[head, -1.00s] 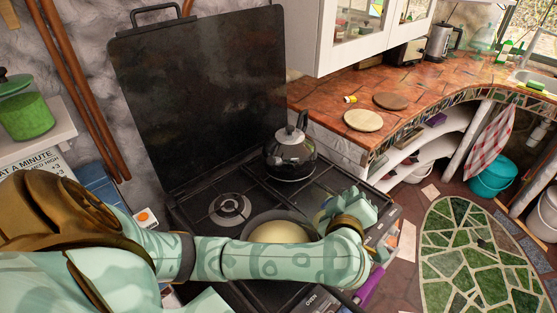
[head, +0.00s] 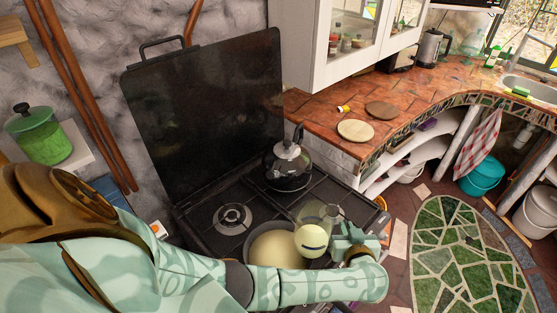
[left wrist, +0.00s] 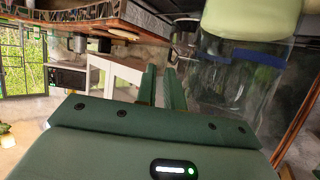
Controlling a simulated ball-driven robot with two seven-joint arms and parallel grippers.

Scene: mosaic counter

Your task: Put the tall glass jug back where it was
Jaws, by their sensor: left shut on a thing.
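The tall glass jug (head: 317,213) is clear glass with pale yellow contents low inside and a dark band. It looks close to upright at the right edge of the pan of pale yellow liquid (head: 272,250); whether it touches the pan I cannot tell. My left gripper (head: 343,238) is just right of the jug and shut on it. In the left wrist view the jug (left wrist: 235,85) appears upside down, with a blue band, beside the nearly closed fingers (left wrist: 162,88). The exact grip point is unclear. My right gripper is not in view.
A dark kettle (head: 289,168) stands on the back of the stove, before the raised black lid (head: 205,110). A bare burner (head: 232,217) is at the left. The tiled counter (head: 425,98) holds two round boards (head: 356,130) and has free room.

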